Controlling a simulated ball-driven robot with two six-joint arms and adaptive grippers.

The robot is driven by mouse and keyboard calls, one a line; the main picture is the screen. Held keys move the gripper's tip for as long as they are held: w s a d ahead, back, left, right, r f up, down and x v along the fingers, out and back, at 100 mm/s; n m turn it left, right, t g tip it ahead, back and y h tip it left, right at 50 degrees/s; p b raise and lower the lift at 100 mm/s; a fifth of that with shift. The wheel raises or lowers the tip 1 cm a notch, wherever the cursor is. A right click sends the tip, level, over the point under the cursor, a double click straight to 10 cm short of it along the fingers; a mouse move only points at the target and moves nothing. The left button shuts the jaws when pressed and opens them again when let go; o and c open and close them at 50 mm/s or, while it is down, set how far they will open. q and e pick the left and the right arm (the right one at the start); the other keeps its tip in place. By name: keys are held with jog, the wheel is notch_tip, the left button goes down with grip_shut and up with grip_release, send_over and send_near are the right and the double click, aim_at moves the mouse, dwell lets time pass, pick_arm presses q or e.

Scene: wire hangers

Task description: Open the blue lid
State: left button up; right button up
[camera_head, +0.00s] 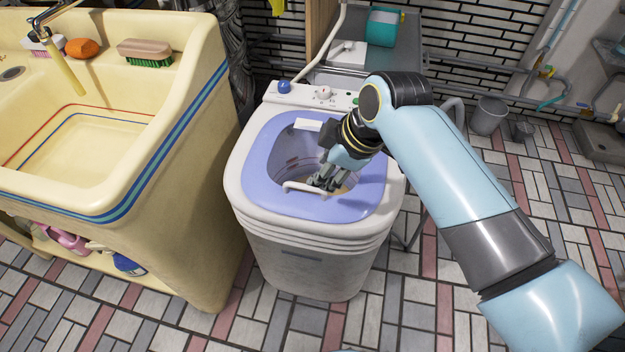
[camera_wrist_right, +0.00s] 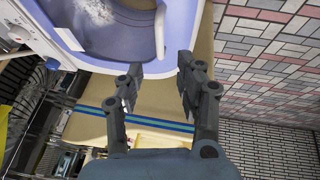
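The blue lid (camera_head: 262,165) lies flat on top of a white washing machine (camera_head: 300,232). The tub's inside shows through its middle; I cannot tell whether this is a clear window or an opening. A white bar handle (camera_head: 303,188) runs along the lid's front edge. My right gripper (camera_head: 325,181) is over the lid by the handle's right end. In the right wrist view my right gripper (camera_wrist_right: 160,74) is open and empty, its fingers spread apart. The handle (camera_wrist_right: 160,32) stands ahead of the gap between them. The blue lid (camera_wrist_right: 185,20) fills the top there. My left gripper is not in view.
A yellow sink (camera_head: 180,200) stands close on the left of the machine. Knobs (camera_head: 323,92) sit on the machine's rear panel. A grey bucket (camera_head: 488,115) stands on the tiled floor at the back right. The floor at the front right is clear.

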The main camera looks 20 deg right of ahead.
aim_at(307, 186)
jog(key=b+x, duration=0.1)
jog(key=x, duration=0.7)
jog(key=shift+w+f+b, duration=0.25)
jog(key=shift+f+b, duration=0.05)
jog(key=shift+b, duration=0.1)
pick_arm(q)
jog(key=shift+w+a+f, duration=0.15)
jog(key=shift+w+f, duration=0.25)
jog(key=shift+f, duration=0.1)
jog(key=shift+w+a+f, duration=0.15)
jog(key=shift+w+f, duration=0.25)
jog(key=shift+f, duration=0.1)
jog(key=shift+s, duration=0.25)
pick_arm(e)
jog(key=shift+c, duration=0.2)
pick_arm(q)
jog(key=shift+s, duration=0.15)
pick_arm(e)
grip_shut()
